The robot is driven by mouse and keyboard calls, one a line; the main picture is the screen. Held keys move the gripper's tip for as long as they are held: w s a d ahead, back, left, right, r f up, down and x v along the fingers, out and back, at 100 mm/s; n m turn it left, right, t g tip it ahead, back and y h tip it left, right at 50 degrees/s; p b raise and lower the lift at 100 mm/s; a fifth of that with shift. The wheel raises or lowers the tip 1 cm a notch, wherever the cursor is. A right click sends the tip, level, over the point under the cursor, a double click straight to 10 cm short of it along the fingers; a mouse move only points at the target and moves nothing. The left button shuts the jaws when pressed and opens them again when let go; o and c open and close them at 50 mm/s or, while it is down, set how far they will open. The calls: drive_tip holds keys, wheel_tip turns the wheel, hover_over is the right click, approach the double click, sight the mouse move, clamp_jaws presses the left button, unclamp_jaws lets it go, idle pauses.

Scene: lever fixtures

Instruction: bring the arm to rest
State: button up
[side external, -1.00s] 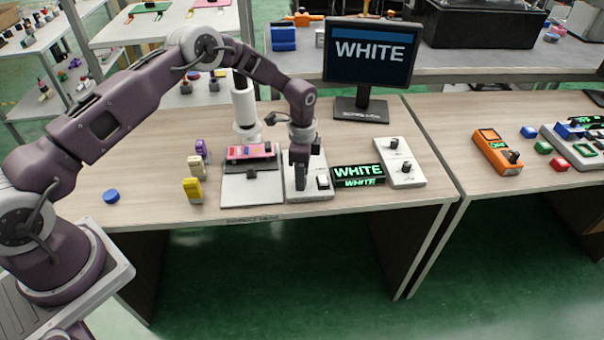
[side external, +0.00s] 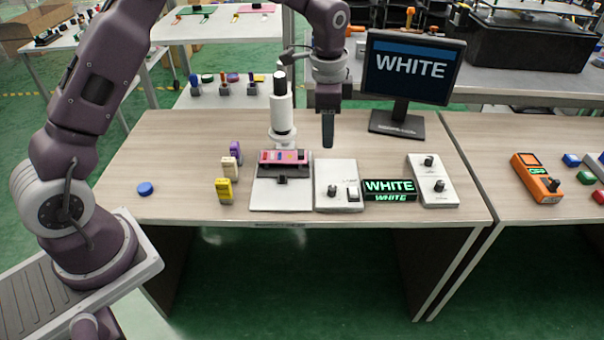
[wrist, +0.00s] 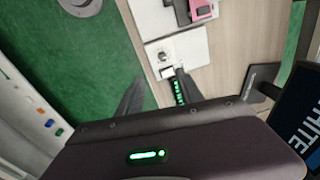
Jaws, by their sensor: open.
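My gripper (side external: 328,130) is raised above the table, pointing down over the switch panel. In the wrist view my gripper (wrist: 157,92) shows two dark fingers spread apart with nothing between them. The white switch panel (side external: 325,203) with a dark knob and a white rocker switch lies on the table below it, clear of the fingers. The panel also shows beyond the fingers in the wrist view (wrist: 190,45).
A lit WHITE display (side external: 390,190) and a two-knob panel (side external: 432,180) sit right of the switch panel. A monitor (side external: 412,68) stands behind. A pink-topped fixture (side external: 284,157), a white column (side external: 282,115), small coloured blocks (side external: 224,190) and a blue disc (side external: 145,189) are to the left.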

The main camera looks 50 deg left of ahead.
drive_tip(key=s+r+n+t, duration=0.2)
drive_tip(key=s+r+n, duration=0.1)
drive_tip(key=s+r, duration=0.8)
drive_tip(key=s+r+n+t, duration=0.1)
drive_tip(key=s+r+n, duration=0.1)
drive_tip(key=s, duration=0.9)
drive_tip(key=s+r+n+t, duration=0.1)
drive_tip(key=s+n, duration=0.4)
drive_tip(key=s, duration=0.6)
drive_tip(key=shift+s+a+r, duration=0.15)
drive_tip(key=shift+a+r, duration=0.05)
drive_tip(key=shift+r, duration=0.2)
